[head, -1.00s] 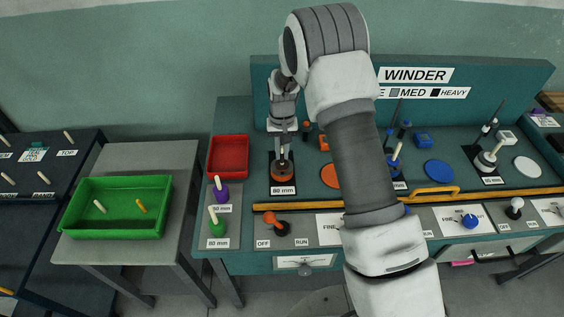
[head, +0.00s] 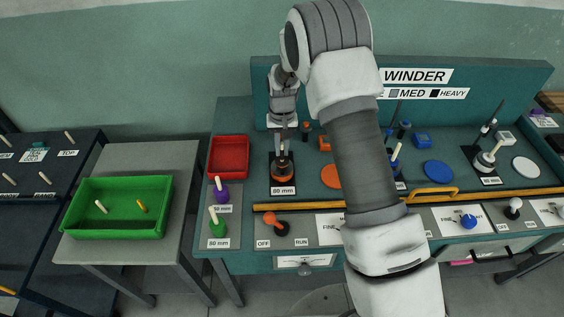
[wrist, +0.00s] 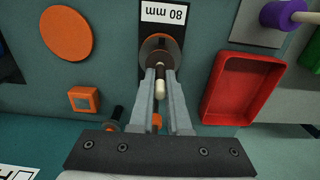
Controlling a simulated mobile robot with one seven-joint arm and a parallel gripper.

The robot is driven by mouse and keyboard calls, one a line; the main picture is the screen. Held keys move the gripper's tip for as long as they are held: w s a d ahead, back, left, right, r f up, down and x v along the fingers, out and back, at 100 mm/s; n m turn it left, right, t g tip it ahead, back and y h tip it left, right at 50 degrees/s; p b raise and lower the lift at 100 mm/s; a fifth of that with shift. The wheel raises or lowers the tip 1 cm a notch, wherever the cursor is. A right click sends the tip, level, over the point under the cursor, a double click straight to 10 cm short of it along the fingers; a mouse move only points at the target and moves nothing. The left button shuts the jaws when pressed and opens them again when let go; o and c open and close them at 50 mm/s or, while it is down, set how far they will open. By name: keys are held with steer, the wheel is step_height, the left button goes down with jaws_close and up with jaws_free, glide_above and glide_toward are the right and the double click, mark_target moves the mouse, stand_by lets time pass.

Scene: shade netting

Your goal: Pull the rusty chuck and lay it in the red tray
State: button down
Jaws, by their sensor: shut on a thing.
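The rusty chuck (wrist: 151,50) is a brown round piece with a pale peg (wrist: 160,86), at the 80 mm station of the winder bench. It also shows in the head view (head: 282,170), partly hidden by my gripper. My gripper (wrist: 159,74) points down at it, with its fingers shut around the chuck's upper part and peg; the exact contact is hard to see. An orange part shows just under the chuck. The red tray (head: 245,157) lies on the bench left of the chuck, empty. In the wrist view the red tray (wrist: 205,105) is at the right.
A purple chuck (head: 221,193) and a green chuck (head: 217,229) stand in front of the red tray. An orange lever (head: 272,220) and a yellow rail (head: 390,200) lie nearer the bench front. A green tray (head: 117,234) sits on the left table.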

steer(key=shift+r+p, duration=1.3)
steer(key=shift+r, duration=1.2)
steer(key=shift+r, duration=0.1)
steer(key=shift+r+p, duration=1.05)
steer(key=shift+r, duration=0.85)
